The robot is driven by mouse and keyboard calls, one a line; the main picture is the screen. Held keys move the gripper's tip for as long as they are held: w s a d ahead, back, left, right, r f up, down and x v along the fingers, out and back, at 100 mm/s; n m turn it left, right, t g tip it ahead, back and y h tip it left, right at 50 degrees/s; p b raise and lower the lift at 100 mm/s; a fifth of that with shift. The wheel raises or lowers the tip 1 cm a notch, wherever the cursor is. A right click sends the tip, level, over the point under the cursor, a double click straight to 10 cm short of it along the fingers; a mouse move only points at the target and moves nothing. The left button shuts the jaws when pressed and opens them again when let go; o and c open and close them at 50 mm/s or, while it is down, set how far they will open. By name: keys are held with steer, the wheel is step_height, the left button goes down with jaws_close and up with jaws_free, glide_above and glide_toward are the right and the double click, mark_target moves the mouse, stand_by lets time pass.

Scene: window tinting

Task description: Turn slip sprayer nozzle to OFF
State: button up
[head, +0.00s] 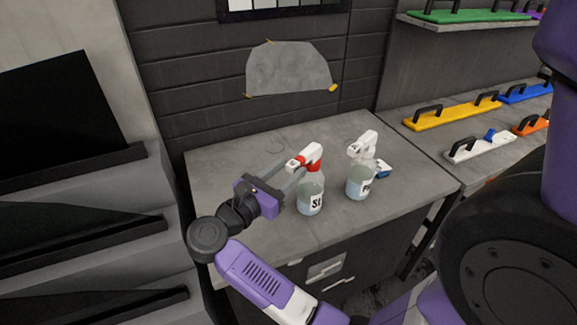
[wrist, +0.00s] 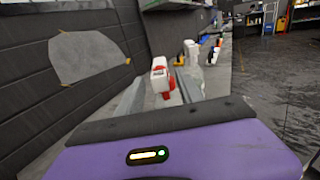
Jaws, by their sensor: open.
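The slip sprayer (head: 311,196) stands upright on the grey counter, a clear bottle with a label starting "SL" and a red and white trigger head. Its nozzle (head: 294,164) points left, toward my gripper. My gripper (head: 297,175) is open, with its fingers reaching to the sprayer's head. In the wrist view the head (wrist: 161,82) shows between the two fingers (wrist: 160,95); I cannot tell whether either finger touches it. The nozzle's ON or OFF marking is too small to read.
The counter (head: 225,170) is clear at the left and back. A grey sheet (head: 288,70) is taped to the wall. Coloured handled tools (head: 452,112) lie at the right.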

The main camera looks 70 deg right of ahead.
steer(key=shift+s+d, duration=0.1)
steer(key=shift+d, duration=0.1)
steer(key=shift+c, duration=0.2)
jaws_close()
